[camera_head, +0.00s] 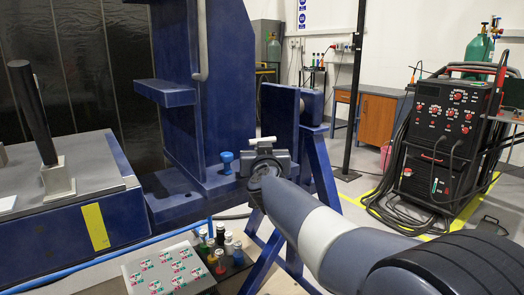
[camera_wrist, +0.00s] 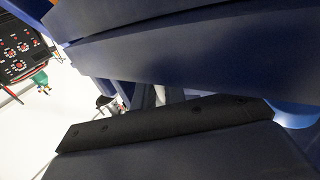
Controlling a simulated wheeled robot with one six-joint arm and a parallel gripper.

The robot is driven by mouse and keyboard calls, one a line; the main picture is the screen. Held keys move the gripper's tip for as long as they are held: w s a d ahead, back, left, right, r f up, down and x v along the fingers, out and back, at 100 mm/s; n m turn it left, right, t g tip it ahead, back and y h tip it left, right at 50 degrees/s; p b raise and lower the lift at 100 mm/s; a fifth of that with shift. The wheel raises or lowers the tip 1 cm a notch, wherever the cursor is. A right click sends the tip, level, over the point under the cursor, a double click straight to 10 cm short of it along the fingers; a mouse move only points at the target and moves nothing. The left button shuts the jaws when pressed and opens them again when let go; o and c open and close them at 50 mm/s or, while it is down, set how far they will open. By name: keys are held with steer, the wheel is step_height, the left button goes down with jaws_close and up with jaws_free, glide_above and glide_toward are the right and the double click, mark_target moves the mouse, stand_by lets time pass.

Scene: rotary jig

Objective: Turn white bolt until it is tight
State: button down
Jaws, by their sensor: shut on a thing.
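The white bolt (camera_head: 262,141) shows in the head view as a small white T-shaped piece at the blue jig, just beyond my gripper. My gripper (camera_head: 265,158) is at the end of my arm, right against the bolt, and is shut on it. The gripper hides the bolt's lower part, so how far it is screwed in cannot be seen. A blue bolt (camera_head: 227,162) stands upright on the jig's ledge, left of my gripper. The wrist view is filled by dark and blue surfaces close to the camera, and the grip is not clear there.
The blue jig (camera_head: 173,93) rises behind, with an upright blue plate (camera_head: 279,115) close to my gripper. A tray with several bottles (camera_head: 220,262) is below left. A black welding machine (camera_head: 446,125) stands on the right. Open floor lies between it and the jig.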

steer(key=shift+f, duration=0.2)
steer(key=c, duration=1.7)
jaws_free()
steer(key=shift+w+d, duration=0.1)
steer(key=shift+c, duration=0.2)
steer(key=shift+o, duration=1)
steer(key=shift+r, duration=0.1)
steer(key=s+p, duration=0.2)
steer(key=s, duration=0.9)
steer(key=shift+d+p, duration=0.15)
steer(key=shift+p, duration=0.15)
